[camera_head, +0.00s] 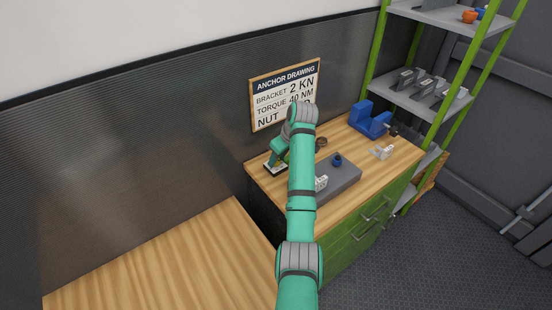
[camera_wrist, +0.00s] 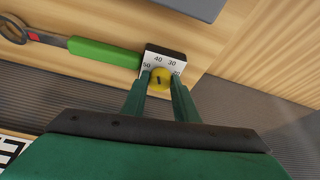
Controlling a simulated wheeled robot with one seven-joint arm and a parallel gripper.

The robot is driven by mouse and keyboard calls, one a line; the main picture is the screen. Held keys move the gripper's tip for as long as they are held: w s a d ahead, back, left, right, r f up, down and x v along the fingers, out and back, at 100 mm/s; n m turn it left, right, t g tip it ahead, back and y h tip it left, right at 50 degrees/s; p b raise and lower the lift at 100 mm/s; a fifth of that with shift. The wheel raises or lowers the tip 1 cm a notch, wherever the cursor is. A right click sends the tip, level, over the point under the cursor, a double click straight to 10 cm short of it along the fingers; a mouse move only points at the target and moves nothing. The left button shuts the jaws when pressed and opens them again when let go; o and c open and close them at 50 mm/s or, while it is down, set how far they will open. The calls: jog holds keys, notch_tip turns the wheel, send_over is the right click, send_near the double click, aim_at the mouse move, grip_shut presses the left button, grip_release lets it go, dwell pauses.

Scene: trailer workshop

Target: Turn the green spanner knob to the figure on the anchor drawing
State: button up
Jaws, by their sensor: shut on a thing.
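The anchor drawing (camera_head: 262,92) is on the wall panel; it reads BRACKET 2 KN and TORQUE 40 NM, and the figure after NUT is hidden by my arm. The green spanner (camera_wrist: 105,53) lies on the wooden top with its grey ring head to the left in the wrist view. At its handle end is a white scale plate (camera_wrist: 165,60) showing 50, 40, 30 and a partly hidden figure at right. The round yellow knob (camera_wrist: 161,76) has a short dark mark; I cannot tell its exact figure. My gripper (camera_wrist: 161,84) is shut on the knob, one finger each side.
A grey slab (camera_head: 344,179) with a blue piece (camera_head: 337,160) lies right of my arm. A blue vise (camera_head: 369,121) and a pale bracket (camera_head: 381,152) stand farther right, before the green shelf rack (camera_head: 374,50). The wooden surface at lower left (camera_head: 170,270) is clear.

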jog(key=shift+w, duration=0.1)
jog(key=o, duration=1.1)
jog(key=shift+c, duration=0.2)
jog(key=shift+d, duration=0.1)
jog(key=shift+r, duration=0.1)
jog(key=v, duration=1)
jog(key=shift+s+r, duration=0.25)
jog(key=shift+s, duration=0.05)
jog(key=shift+d, duration=0.15)
